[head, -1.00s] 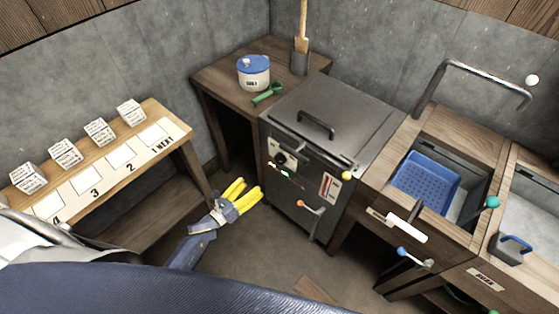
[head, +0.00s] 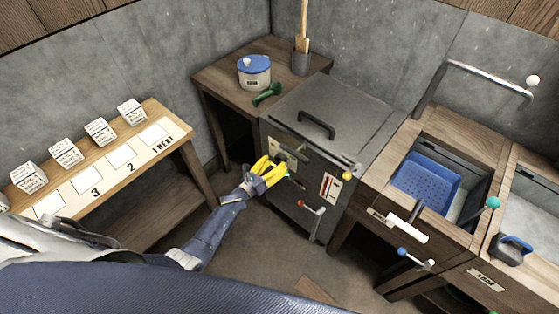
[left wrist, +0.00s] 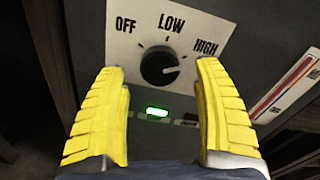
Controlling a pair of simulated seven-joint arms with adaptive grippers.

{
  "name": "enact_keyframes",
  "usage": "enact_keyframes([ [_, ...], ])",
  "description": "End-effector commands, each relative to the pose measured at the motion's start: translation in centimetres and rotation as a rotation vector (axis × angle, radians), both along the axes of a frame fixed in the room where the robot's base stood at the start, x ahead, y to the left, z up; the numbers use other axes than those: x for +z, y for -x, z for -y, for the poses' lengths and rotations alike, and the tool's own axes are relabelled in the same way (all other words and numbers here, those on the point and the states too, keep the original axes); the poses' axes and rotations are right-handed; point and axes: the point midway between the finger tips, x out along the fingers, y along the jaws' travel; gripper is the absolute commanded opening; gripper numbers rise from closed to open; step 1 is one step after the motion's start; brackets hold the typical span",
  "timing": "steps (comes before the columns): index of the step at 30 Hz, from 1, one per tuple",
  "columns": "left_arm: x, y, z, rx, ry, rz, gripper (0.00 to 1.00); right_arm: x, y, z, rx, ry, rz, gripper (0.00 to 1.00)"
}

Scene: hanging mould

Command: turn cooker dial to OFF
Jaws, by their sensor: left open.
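The cooker (head: 325,130) is a dark grey box with a lidded top. Its black round dial (left wrist: 160,66) sits on a white plate marked OFF, LOW and HIGH in the left wrist view. The dial's white pointer mark faces right, toward HIGH. My left gripper (head: 272,174) has yellow fingers and is at the cooker's front, covering the dial in the head view. In the left wrist view the open left gripper (left wrist: 162,115) has one finger on each side, below the dial, with nothing between them. My right gripper is not in view.
A green light (left wrist: 157,112) glows below the dial. A red-and-white gauge (head: 329,187) and an orange-knobbed lever (head: 312,207) are on the cooker front. A sink with a blue basket (head: 426,180) is to the right, and a bench with cards (head: 110,170) to the left.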

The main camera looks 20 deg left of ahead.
Motion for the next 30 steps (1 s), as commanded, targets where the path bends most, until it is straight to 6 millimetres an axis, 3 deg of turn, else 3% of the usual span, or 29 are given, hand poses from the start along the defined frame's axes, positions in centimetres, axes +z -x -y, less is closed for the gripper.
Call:
enact_keyframes([
  [9, -0.1, -2.3, 1.1, 0.001, -0.001, -0.001, 0.68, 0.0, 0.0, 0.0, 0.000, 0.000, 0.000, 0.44],
  [23, 0.0, -2.7, 1.3, 0.000, 0.000, 0.000, 0.69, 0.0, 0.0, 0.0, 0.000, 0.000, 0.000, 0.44],
  [30, 0.0, -2.7, 1.2, 0.000, 0.000, 0.000, 0.41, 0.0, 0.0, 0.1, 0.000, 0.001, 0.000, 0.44],
])
